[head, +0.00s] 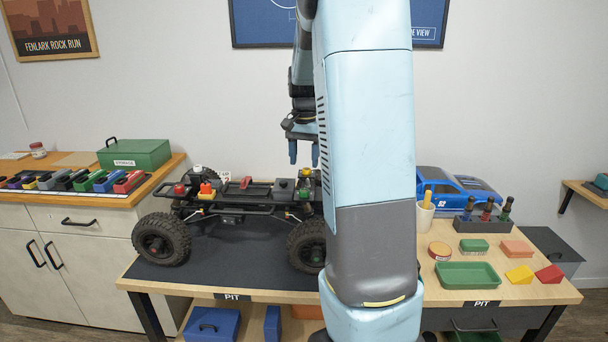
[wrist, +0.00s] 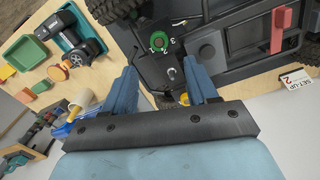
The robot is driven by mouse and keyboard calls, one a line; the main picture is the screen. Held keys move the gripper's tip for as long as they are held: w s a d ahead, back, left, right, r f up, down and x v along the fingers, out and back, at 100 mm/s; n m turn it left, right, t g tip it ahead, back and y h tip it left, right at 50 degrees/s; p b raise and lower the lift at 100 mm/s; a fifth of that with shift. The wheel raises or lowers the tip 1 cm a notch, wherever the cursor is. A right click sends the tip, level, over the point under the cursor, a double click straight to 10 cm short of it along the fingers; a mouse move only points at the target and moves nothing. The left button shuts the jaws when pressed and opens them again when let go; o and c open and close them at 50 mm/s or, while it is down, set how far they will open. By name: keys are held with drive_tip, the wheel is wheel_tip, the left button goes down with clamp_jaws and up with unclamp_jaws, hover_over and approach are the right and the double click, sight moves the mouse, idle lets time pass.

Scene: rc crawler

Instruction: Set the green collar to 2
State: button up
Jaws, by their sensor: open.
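The green collar (wrist: 162,43) shows in the wrist view on a dark plate of the crawler's chassis, with small white digits beside it. I cannot tell which digit it points to. In the head view my gripper (head: 304,155) hangs above the right part of the chassis.
A card (wrist: 296,81) reading "SET-UP 2" lies at the right of the wrist view. A red part (wrist: 281,30) stands up on the chassis. A blue car body (head: 455,188), screwdrivers (head: 487,209) and a green tray (head: 467,275) occupy the bench's right side.

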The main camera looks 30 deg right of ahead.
drive_tip(key=shift+r, duration=2)
drive_tip(key=s+a+r+n+t, duration=0.3)
drive_tip(key=s+a+r+n, duration=0.25)
drive_tip(key=s+a, duration=0.7)
drive_tip(key=s+a+f+n+t, duration=0.1)
drive_tip(key=s+a+n, duration=0.1)
drive_tip(key=s, duration=0.4)
drive_tip(key=s+a+f+n+t, duration=0.1)
drive_tip(key=s+a+n, duration=0.1)
drive_tip(key=s+a, duration=0.2)
drive_tip(key=s, duration=0.3)
drive_tip(key=shift+s+a+t, duration=0.15)
drive_tip(key=shift+a+t, duration=0.15)
drive_tip(key=shift+c, duration=0.5)
